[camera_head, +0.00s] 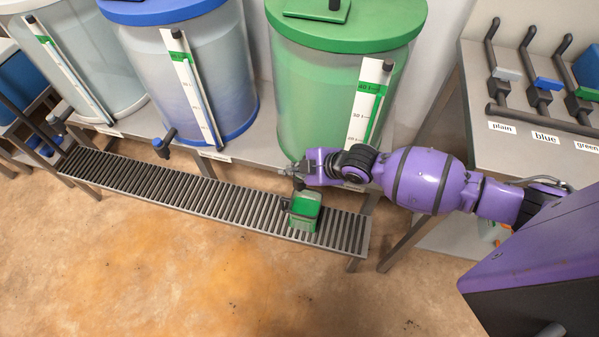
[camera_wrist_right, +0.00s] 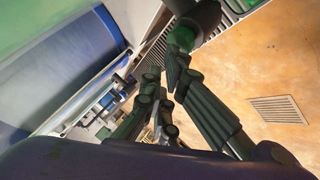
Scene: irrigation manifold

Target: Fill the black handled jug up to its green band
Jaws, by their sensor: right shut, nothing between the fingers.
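A green container (camera_head: 304,207) with a dark band or handle stands on the slatted rack below the green tank. I cannot tell for sure that it is the black handled jug, and no separate green band is clear on it. The green tank (camera_head: 320,105) has a green lid and a level scale. My right gripper (camera_head: 299,167) is at the tank's lower front, just above the container. In the right wrist view its fingers (camera_wrist_right: 171,76) are shut and empty, close to a green knob-like part (camera_wrist_right: 182,39) on a dark body; contact is unclear. My left gripper is out of view.
The slatted rack (camera_head: 185,193) runs along the tanks, clear left of the container. A pale tank (camera_head: 75,75) is at left. Valves labelled plain, blue (camera_head: 545,88) and green are on the right bench.

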